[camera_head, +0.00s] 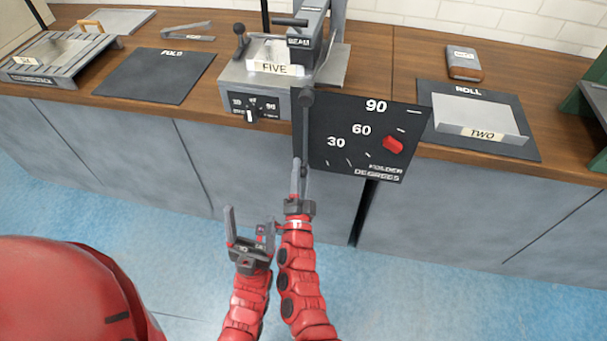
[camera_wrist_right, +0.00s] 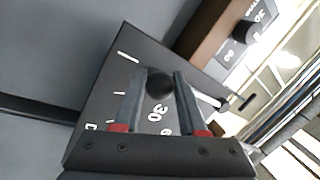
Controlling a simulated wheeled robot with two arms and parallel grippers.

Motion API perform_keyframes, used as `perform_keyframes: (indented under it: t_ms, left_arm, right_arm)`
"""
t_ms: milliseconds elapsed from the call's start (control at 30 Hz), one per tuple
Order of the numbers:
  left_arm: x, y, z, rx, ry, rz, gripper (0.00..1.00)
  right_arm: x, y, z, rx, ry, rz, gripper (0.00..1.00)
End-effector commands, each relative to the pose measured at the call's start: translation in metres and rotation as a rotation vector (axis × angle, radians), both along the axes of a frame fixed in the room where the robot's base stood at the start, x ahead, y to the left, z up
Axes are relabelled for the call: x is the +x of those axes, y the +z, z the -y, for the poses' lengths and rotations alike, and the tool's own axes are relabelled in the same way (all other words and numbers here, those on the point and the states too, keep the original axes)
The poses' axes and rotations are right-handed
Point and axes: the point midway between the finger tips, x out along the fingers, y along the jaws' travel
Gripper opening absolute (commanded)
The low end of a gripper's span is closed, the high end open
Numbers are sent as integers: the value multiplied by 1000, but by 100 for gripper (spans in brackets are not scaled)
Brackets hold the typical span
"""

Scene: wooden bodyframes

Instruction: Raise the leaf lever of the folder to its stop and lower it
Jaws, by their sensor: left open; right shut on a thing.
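The folder (camera_head: 228,73) stands on the bench with a plate marked FIVE on it. Its dark degree plate (camera_head: 340,112), marked 30, 60 and 90, hangs at the bench front, with a red stop (camera_head: 393,144) right of and below the 60. The leaf lever (camera_head: 305,125) hangs nearly straight down along the plate's left edge. My right gripper (camera_head: 297,170) is shut on its lower end; in the right wrist view, the lever's dark round knob (camera_wrist_right: 158,83) sits between the fingers. My left gripper (camera_head: 250,220) is open and empty, low in front of the cabinets.
A knob panel (camera_head: 252,107) sits on the folder's front. The FOLD mat (camera_head: 150,78) lies bare at left, beside a slatted rack (camera_head: 50,58). The ROLL mat (camera_head: 510,145) at right bears a tray marked TWO (camera_head: 475,115). The floor ahead is clear.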

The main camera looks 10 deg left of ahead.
Motion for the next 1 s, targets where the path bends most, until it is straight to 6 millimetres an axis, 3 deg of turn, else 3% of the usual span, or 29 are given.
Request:
perform_keyframes:
  t_ms: [433, 467, 600, 1000]
  left_arm:
    - [0, -1, 0, 0, 0, 0, 75]
    - [0, -1, 0, 0, 0, 0, 75]
    - [0, -1, 0, 0, 0, 0, 75]
    - [0, 0, 0, 0, 0, 0, 75]
  right_arm:
    - [-1, -1, -4, 8, 6, -5, 0]
    - [-1, -1, -4, 8, 8, -4, 46]
    - [-1, -1, -3, 9, 5, -3, 70]
    - [-8, -2, -1, 8, 3, -2, 70]
